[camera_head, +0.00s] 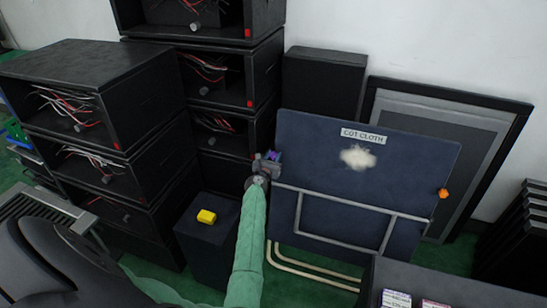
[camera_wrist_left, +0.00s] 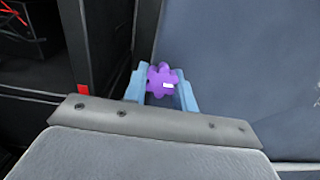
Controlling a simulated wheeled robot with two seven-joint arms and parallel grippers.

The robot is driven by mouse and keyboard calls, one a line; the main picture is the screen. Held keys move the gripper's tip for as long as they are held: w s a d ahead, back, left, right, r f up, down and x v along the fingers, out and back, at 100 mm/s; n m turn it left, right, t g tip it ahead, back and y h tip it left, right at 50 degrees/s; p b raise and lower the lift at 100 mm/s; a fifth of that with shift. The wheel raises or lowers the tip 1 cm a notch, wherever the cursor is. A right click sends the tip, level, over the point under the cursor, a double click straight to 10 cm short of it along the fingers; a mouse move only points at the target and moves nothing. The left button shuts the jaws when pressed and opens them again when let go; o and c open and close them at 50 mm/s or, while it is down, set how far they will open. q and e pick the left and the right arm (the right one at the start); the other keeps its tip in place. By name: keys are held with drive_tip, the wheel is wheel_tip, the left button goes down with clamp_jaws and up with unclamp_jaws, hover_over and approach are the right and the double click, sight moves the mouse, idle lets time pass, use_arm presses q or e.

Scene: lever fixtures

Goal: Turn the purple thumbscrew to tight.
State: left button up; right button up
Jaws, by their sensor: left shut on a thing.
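The purple thumbscrew (camera_wrist_left: 163,80) is a lobed knob with a small white mark on its face, low and right of its middle. It sits at the left edge of the dark blue panel labelled "COT CLOTH" (camera_head: 330,150), where a little purple (camera_head: 274,155) shows in the head view. My left gripper (camera_wrist_left: 161,88) has its two light blue fingers on either side of the knob and is shut on it. In the head view my left gripper (camera_head: 267,163) reaches the panel's left edge, hiding most of the knob. My right gripper is not in view.
Black open-fronted boxes with red and white wires (camera_head: 75,105) are stacked at left. An orange knob (camera_head: 443,193) is on the panel's right edge. A grey tube frame (camera_head: 340,203) crosses the panel's front.

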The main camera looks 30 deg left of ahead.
use_arm(q)
drive_tip(key=m, duration=0.2)
drive_tip(key=shift+a+m+h+b, duration=0.1)
drive_tip(key=shift+m+h+b, duration=0.2)
drive_tip(key=shift+m+b, duration=0.1)
drive_tip(key=m+h, duration=0.1)
drive_tip(key=m, duration=0.6)
drive_tip(key=shift+r+h, duration=0.1)
drive_tip(key=shift+h, duration=0.3)
drive_tip(key=m, duration=0.4)
drive_tip(key=shift+a+r+g+h, duration=0.1)
drive_tip(key=shift+g+h, duration=0.3)
drive_tip(key=m, duration=0.3)
drive_tip(key=shift+g+p, duration=0.3)
drive_tip(key=shift+p, duration=0.1)
drive_tip(key=shift+m+h+p, duration=0.3)
drive_tip(key=shift+m+p, duration=0.1)
drive_tip(key=shift+m, duration=0.7)
drive_tip(key=shift+m+g, duration=0.3)
drive_tip(key=shift+m, duration=0.1)
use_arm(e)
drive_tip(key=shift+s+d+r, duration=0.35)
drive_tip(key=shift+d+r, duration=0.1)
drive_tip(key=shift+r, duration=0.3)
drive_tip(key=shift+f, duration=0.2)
